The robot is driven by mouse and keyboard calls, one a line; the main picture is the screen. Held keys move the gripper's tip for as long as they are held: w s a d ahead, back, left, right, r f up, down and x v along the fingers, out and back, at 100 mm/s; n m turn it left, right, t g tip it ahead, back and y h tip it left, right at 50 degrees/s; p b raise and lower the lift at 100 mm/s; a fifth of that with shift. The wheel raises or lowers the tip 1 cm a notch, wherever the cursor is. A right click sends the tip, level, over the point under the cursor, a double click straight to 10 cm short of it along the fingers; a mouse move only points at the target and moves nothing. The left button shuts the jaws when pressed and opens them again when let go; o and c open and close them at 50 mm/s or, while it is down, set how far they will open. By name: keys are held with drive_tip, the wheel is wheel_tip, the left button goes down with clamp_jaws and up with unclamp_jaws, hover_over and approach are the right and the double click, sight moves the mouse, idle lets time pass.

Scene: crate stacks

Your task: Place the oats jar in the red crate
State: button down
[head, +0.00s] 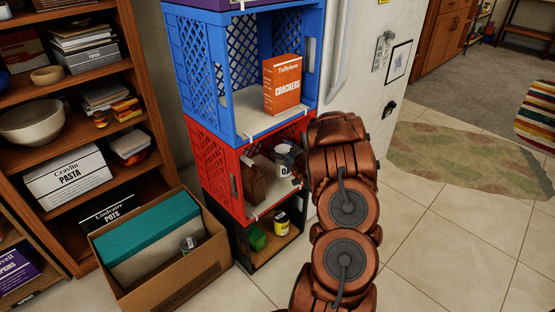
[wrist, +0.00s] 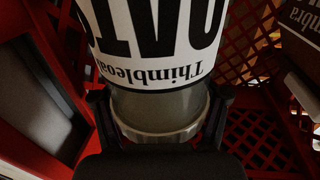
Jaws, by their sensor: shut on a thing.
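The oats jar (head: 283,158), white with black lettering, is in the opening of the red crate (head: 214,172), the middle crate of the stack, partly hidden by my arm. In the wrist view the jar (wrist: 150,45) fills the top middle, its label upside down and its pale lid end toward me. My gripper (wrist: 160,118) is shut on the jar near its lid, a finger on each side. Red lattice walls (wrist: 250,65) of the crate surround it. I cannot tell whether the jar touches the crate floor.
A brown carton (head: 252,184) stands left of the jar in the red crate. The blue crate (head: 203,75) above holds a crackers box (head: 283,84). The black crate below holds a green item (head: 257,237) and a yellow jar (head: 281,225). A cardboard box (head: 215,262) stands on the floor at left.

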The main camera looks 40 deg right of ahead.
drive_tip(key=shift+d+f+b, duration=0.1)
drive_tip(key=shift+f+b, duration=0.45)
drive_tip(key=shift+f, duration=1.35)
drive_tip(key=shift+f, duration=0.15)
drive_tip(key=shift+c, duration=0.2)
unclamp_jaws()
